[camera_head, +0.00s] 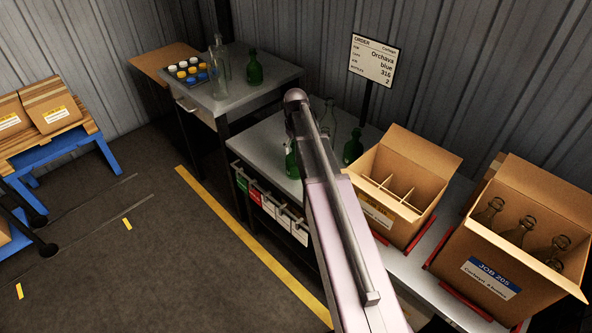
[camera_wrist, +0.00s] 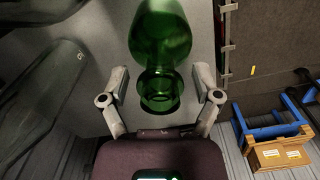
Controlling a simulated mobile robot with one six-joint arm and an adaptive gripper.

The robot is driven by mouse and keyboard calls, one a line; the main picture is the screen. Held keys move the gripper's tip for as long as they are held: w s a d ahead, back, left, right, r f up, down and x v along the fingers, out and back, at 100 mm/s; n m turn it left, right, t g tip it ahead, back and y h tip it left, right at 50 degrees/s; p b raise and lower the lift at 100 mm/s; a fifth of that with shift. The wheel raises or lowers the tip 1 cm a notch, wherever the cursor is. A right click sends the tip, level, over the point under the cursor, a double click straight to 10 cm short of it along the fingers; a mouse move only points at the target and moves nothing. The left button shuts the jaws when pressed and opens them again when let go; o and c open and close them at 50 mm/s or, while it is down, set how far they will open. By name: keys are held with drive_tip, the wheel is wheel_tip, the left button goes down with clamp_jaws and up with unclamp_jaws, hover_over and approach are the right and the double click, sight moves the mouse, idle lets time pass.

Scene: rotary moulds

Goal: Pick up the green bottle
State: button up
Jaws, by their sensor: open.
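My gripper (camera_wrist: 161,78) is open in the wrist view, with one finger on each side of the neck of a green bottle (camera_wrist: 161,35). The bottle's round mouth lies between the fingers and gaps show on both sides. In the head view, a green bottle (camera_head: 292,161) on the near table stands just left of my arm, partly hidden by it. Another green bottle (camera_head: 353,148) stands right of my arm, and a third green bottle (camera_head: 255,69) stands on the back table. My gripper is hidden behind my arm in the head view.
A divided open carton (camera_head: 376,214) and a carton of clear bottles (camera_head: 490,284) stand at right on the near table. An order sign (camera_head: 374,61) stands behind. The back table (camera_head: 282,75) holds clear bottles and a tray of caps (camera_head: 188,72).

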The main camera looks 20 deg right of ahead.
drive_tip(key=shift+f, duration=0.45)
idle(0.3)
clamp_jaws()
